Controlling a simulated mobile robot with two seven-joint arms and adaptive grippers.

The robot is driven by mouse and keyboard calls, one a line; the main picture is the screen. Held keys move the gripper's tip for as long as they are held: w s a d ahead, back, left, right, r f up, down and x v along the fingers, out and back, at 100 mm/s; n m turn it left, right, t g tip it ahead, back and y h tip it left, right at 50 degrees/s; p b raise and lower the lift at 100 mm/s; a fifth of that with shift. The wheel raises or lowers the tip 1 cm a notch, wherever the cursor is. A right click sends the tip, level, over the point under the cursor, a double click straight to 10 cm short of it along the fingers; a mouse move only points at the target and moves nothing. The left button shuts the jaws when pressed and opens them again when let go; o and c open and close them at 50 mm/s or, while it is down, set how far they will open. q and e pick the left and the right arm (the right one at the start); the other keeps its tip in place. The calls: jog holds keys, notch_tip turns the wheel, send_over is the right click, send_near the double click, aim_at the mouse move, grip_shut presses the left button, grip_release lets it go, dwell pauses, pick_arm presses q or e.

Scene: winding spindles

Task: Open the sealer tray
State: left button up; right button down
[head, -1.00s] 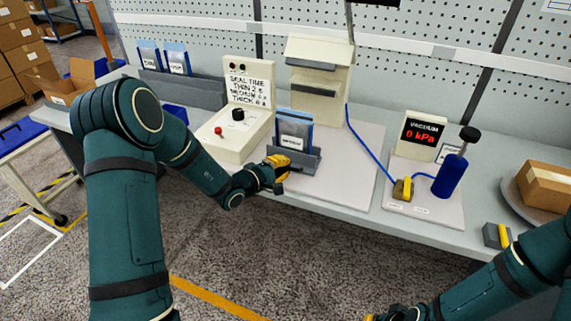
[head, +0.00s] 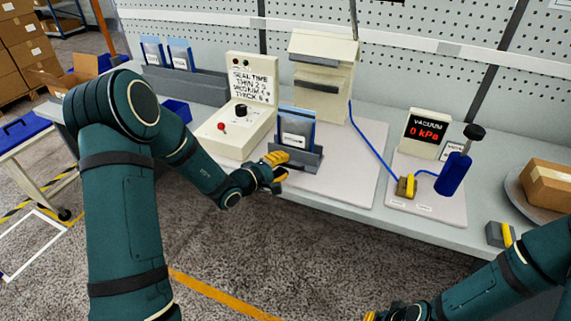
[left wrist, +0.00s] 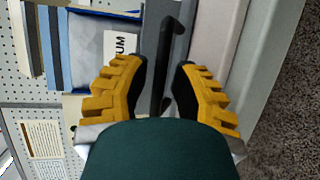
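The grey sealer tray (head: 308,158) stands at the front of the cream sealer (head: 320,80), with blue-edged pouches upright in it. One pouch has a white label (head: 294,139). My left gripper (head: 281,166) is at the tray's front left corner. In the left wrist view its yellow fingers (left wrist: 160,72) are open, one each side of a dark bar handle (left wrist: 174,40). The fingers look apart from the bar; depth is hard to judge. My right gripper (head: 385,314) is barely in view at the bottom edge, and its fingers cannot be made out.
A control box (head: 247,92) with a red button and a black knob stands left of the sealer. A cardboard box (head: 548,187) sits at far right.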

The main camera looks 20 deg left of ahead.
pick_arm(q)
jog(key=v, duration=1)
jog(key=shift+s, duration=0.2)
jog(key=s+d+f+m+g+h, duration=0.3)
jog(key=s+d+f+g, duration=0.55)
jog(key=d, duration=0.25)
jog(key=s+d+f+m+g+y, duration=0.3)
jog(key=s+f+m+g+y, duration=0.3)
jog(key=s+f, duration=0.5)
jog(key=shift+w+d+f+m+t, duration=0.3)
jog(key=shift+w+d+f+m, duration=0.2)
jog(key=shift+d, duration=0.2)
jog(key=shift+w+d+f+m+t, duration=0.35)
jog(key=shift+d+m, duration=0.2)
jog(key=shift+d, duration=0.15)
jog(key=shift+w+d+f+m+t, duration=0.35)
jog(key=shift+d+f+m, duration=0.15)
jog(key=shift+d, duration=0.2)
